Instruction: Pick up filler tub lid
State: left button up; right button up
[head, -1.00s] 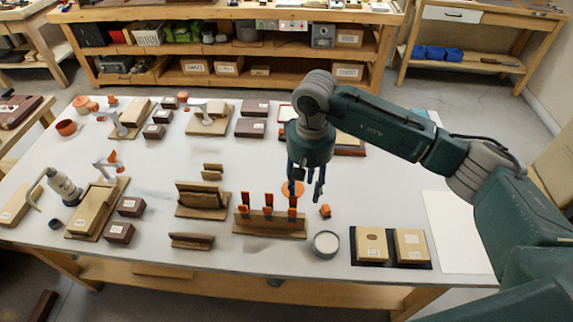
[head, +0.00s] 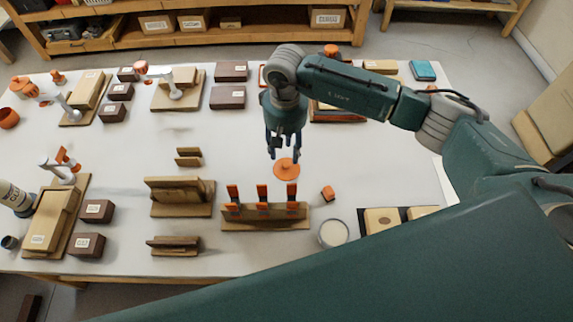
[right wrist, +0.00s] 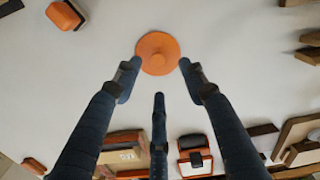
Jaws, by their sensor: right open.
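The filler tub lid appears to be the flat orange disc with a small raised knob (head: 287,170), lying on the white bench top. It also shows whole in the right wrist view (right wrist: 158,53). My right gripper (head: 284,154) points down over the lid's far edge, its fingers spread and empty. In the right wrist view its fingertips (right wrist: 159,72) sit either side of the lid's near edge, with a third finger below. Contact with the lid cannot be told. An open round tub with pale contents (head: 333,234) stands at the bench front. My left gripper is not in view.
A wooden rack with orange-handled tools (head: 265,216) stands in front of the lid. A small orange block (head: 328,193) lies to its right. Wooden holders (head: 180,196) stand left. The bench around the lid is clear. My green arm link covers the lower right.

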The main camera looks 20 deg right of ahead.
aim_at(287, 164)
jog(key=f+p, duration=0.1)
jog(key=f, duration=0.2)
jog(key=f+p, duration=0.1)
jog(key=f, duration=0.1)
jog(key=shift+s+p, duration=0.25)
jog(key=shift+p, duration=0.1)
jog(key=shift+f, duration=0.25)
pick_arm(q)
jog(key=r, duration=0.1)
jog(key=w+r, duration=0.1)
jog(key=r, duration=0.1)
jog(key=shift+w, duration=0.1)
pick_arm(e)
jog(key=shift+d, duration=0.1)
jog(key=c, duration=1)
